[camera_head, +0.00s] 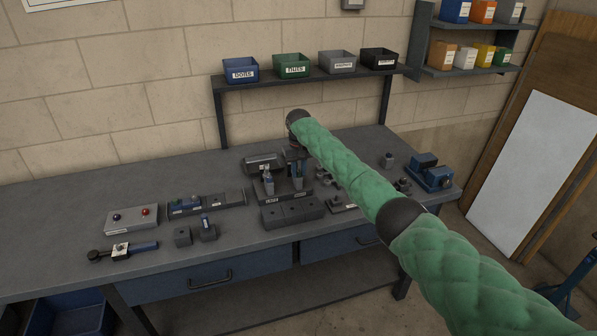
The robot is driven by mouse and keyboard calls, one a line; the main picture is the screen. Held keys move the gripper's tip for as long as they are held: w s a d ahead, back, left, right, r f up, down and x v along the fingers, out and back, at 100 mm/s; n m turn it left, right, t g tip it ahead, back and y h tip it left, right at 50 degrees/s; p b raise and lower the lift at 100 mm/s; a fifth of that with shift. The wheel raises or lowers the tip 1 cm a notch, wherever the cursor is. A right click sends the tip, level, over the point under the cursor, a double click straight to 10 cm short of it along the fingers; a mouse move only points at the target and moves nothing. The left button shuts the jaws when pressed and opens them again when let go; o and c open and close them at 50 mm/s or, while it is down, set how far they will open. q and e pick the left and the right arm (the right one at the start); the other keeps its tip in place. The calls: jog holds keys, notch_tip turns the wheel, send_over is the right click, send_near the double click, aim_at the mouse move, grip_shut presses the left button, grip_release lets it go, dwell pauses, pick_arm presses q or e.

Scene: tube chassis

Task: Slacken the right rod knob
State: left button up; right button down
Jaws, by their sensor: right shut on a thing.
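My right arm, in a green padded sleeve, comes in from the lower right and bends down over the bench. My right gripper (297,158) points down at the right one of two small upright posts on a dark fixture, the tube chassis (283,193). It is shut on the right rod knob at the top of that post. The knob is mostly hidden by the jaws and too small to make out. The left post (268,180) stands free beside it. My left gripper is not in view.
The chassis stands mid-bench among small blocks and fixtures. A control box (132,218) with a red button and a blue-handled tool (123,251) lie left, and a blue vise (430,175) right. A shelf (300,80) with labelled bins stands behind. The bench's back left is clear.

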jog(key=shift+n, duration=0.9)
jog(key=n, duration=0.2)
jog(key=shift+d+n+b, duration=0.1)
jog(key=shift+n+b, duration=0.2)
jog(key=shift+n, duration=0.1)
jog(key=shift+w+n, duration=0.1)
jog(key=shift+n, duration=0.8)
jog(key=shift+n+b, duration=0.3)
jog(key=shift+n, duration=1.2)
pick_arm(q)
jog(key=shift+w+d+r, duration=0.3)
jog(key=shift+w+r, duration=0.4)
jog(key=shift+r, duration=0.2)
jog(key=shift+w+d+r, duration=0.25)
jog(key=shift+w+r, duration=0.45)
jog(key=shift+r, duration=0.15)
pick_arm(e)
jog(key=shift+n, duration=0.9)
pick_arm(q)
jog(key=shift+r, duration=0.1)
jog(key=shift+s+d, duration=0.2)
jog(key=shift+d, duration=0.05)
